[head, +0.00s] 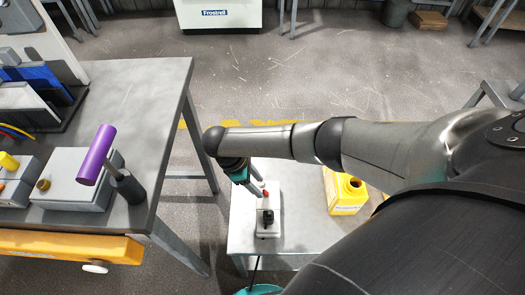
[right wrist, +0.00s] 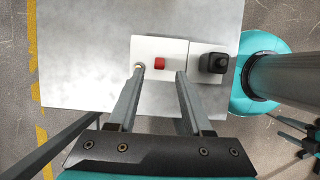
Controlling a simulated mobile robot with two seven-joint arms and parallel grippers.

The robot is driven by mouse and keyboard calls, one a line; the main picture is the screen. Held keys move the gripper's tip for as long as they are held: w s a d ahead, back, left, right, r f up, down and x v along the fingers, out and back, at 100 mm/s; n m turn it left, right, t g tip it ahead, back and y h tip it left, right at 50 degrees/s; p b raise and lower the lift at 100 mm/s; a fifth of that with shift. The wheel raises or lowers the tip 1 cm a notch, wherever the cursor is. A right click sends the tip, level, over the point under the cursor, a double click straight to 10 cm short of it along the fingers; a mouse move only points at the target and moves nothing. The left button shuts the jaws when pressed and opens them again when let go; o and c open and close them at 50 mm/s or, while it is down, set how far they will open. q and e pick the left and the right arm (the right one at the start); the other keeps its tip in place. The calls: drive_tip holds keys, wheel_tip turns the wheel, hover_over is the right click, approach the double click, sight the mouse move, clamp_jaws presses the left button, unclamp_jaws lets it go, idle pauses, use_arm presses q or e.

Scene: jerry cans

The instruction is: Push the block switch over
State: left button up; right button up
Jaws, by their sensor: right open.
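The block switch is a pale oblong box (head: 268,222) with a red button and a black knob, lying on a small grey table. In the right wrist view its white half (right wrist: 147,47) carries the red button (right wrist: 159,63); the grey half carries the black knob (right wrist: 213,63). My right gripper (head: 257,185) is over the far end of the box in the head view. Contact cannot be told. Small gripper-like parts at the lower right edge may be my left gripper.
The small table (head: 242,215) also bears a yellow jerry can (head: 345,192), right of the box and partly behind my right arm. A larger workbench (head: 150,85) at left holds a purple-topped handle (head: 97,155) and grey boxes. Floor shows between the tables.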

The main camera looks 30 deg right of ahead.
sight(264, 191)
drive_tip(key=b+x, duration=0.1)
drive_tip(key=x, duration=0.2)
drive_tip(key=shift+d+f, duration=0.1)
drive_tip(key=shift+f, duration=0.3)
drive_tip(key=shift+s+d+f, duration=0.1)
drive_tip(key=shift+f, duration=0.05)
drive_tip(key=c, duration=0.5)
drive_tip(key=shift+c, duration=1.4)
use_arm(q)
drive_tip(key=shift+w+a+f+t, duration=0.2)
drive_tip(key=shift+w+f, duration=0.2)
drive_tip(key=shift+w, duration=0.2)
drive_tip(key=shift+w+a+f+t, duration=0.1)
drive_tip(key=shift+w+a+f, duration=0.1)
drive_tip(key=shift+w+f, duration=0.25)
use_arm(e)
clamp_jaws()
use_arm(q)
drive_tip(key=shift+r, duration=0.1)
